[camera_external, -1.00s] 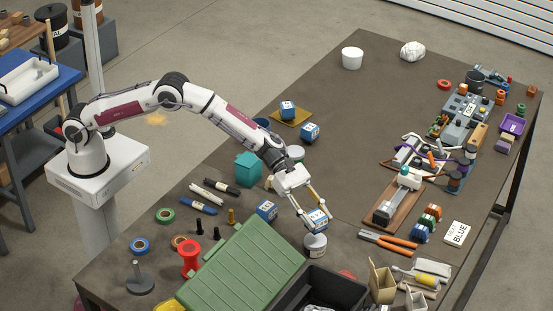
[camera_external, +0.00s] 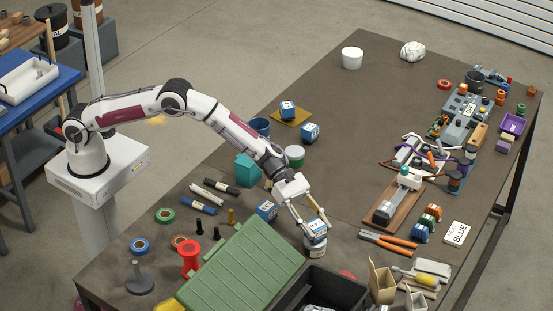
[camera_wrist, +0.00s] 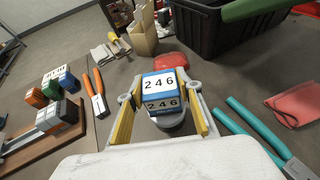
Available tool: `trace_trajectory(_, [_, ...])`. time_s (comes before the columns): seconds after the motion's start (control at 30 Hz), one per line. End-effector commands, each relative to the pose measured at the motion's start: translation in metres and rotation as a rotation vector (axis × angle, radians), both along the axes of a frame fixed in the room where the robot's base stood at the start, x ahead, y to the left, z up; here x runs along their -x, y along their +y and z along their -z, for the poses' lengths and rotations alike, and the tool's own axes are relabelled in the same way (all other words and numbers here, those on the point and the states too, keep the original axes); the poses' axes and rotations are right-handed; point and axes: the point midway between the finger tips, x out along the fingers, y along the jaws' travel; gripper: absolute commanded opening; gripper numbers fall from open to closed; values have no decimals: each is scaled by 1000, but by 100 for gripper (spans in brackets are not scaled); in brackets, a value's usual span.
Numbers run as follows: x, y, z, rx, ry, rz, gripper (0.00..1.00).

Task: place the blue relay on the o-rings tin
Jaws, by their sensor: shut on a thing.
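A blue relay (camera_wrist: 160,82) with a white label reading 246 is between the fingers of my gripper (camera_wrist: 163,108) in the wrist view. In the external view my gripper (camera_external: 314,226) points down and is shut on the relay (camera_external: 316,231). Directly under the relay is a small round light-coloured tin (camera_external: 316,250), which I take to be the o-rings tin; its lettering is too small to read. The relay looks upright and at the tin's top; I cannot tell whether they touch. The tin (camera_wrist: 170,120) is mostly hidden behind the relay in the wrist view.
A green lid (camera_external: 235,265) and a black crate (camera_external: 308,290) lie close in front. Another blue relay (camera_external: 267,210) stands just left of my gripper. Orange pliers (camera_external: 388,241) and a cardboard holder (camera_external: 382,282) lie to the right. The table's middle is clear.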

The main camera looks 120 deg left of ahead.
Motion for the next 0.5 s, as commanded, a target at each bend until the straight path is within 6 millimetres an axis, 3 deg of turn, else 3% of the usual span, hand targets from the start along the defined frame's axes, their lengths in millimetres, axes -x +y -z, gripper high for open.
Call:
trace_trajectory(0.13, [0, 0, 2, 0, -1, 0, 10])
trace_trajectory(0.17, [0, 0, 3, 0, 0, 0, 40])
trace_trajectory(0.2, [0, 0, 3, 0, 0, 0, 50])
trace_trajectory(0.5, [0, 0, 2, 0, 0, 0, 52])
